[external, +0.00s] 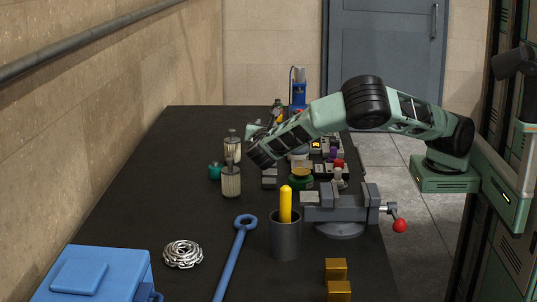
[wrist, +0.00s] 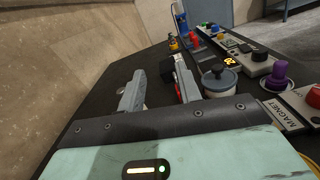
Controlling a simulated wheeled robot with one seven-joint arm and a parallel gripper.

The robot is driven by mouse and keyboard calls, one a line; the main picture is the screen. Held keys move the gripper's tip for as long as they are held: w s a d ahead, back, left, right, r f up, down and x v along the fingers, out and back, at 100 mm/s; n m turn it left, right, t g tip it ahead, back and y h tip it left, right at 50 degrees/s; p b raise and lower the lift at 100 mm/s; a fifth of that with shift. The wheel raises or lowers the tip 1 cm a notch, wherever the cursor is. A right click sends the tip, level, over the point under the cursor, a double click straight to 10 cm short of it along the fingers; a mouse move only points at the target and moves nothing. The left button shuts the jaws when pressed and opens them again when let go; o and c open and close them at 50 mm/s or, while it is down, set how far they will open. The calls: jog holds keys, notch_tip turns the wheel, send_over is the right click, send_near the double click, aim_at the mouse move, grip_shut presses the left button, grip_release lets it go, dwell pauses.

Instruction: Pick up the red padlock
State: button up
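My gripper (wrist: 157,75) is open in the wrist view, with its two grey fingers apart. A dark rounded object and a small red patch show beside the right finger, partly hidden by it; I cannot tell whether they belong to a padlock. In the external view my gripper (external: 264,122) is low over the far middle of the dark bench, its fingers partly covered by my wrist. No red padlock can be made out clearly in either view. Small red and yellow items stand at the far end of the bench in the wrist view, too small to identify.
Ribbed canisters (external: 231,181) and a teal jar (external: 215,171) stand left of my gripper. A lidded grey pot (wrist: 219,80) and control boxes (wrist: 256,65) are to the right. A vise (external: 343,208), a cup (external: 285,237) and a blue wrench (external: 237,250) are nearer. A wall runs along the left.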

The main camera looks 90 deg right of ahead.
notch_tip(320, 180, down, 8)
jog(key=shift+r, duration=0.25)
jog(key=shift+s+d+f, duration=0.1)
jog(key=shift+d+f, duration=0.05)
jog(key=shift+f, duration=0.2)
jog(key=d+p, duration=0.3)
jog(key=d, duration=0.8)
jog(key=shift+d, duration=0.15)
jog(key=d+p, duration=0.1)
jog(key=d, duration=0.1)
jog(key=d+p, duration=0.1)
jog(key=d, duration=0.2)
jog(key=shift+s+f, duration=0.15)
jog(key=shift+s, duration=0.05)
jog(key=shift+d+f, duration=0.1)
jog(key=shift+d, duration=0.3)
grip_shut()
